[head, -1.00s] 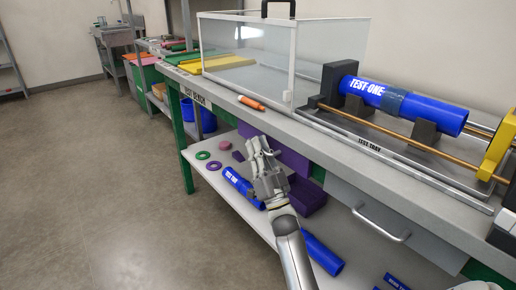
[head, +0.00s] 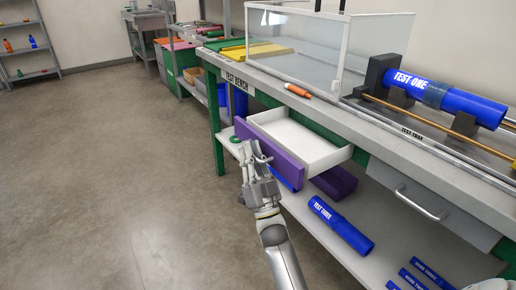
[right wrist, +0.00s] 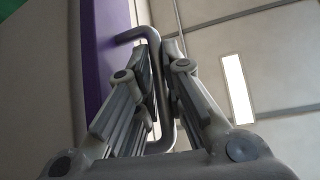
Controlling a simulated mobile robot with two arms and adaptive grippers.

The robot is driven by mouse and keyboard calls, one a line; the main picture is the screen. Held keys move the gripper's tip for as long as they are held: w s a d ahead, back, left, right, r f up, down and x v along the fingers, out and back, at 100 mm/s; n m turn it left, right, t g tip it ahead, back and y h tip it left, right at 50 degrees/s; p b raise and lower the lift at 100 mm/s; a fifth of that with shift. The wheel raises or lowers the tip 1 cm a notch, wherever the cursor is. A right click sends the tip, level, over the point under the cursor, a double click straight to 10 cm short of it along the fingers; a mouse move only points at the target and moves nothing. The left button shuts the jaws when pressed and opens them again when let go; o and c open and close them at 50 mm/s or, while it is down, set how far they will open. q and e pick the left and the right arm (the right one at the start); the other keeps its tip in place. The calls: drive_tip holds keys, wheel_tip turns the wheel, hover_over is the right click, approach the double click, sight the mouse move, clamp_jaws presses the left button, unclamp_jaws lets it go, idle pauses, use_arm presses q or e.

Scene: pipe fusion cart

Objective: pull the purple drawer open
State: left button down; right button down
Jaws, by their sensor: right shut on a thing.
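The purple drawer (head: 285,163) stands well out from under the bench top, and its white inside shows empty in the head view. Its purple front also shows in the right wrist view (right wrist: 103,50). My right gripper (head: 256,158) is at the outer face of the purple front. In the right wrist view its fingers (right wrist: 160,75) are shut on the bent grey drawer handle (right wrist: 168,125), which passes between them. The handle is mostly hidden by the gripper in the head view.
The test bench (head: 335,118) carries a clear case (head: 300,45), an orange marker (head: 297,91) and a rig with a blue pipe (head: 450,100). A grey drawer (head: 430,205) is shut at the right. Blue pipes (head: 340,225) lie on the lower shelf. The floor at left is clear.

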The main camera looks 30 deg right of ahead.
drive_tip(key=shift+a, duration=0.3)
drive_tip(key=c, duration=1.8)
unclamp_jaws()
drive_tip(key=shift+s+f, duration=0.1)
drive_tip(key=v, duration=1.2)
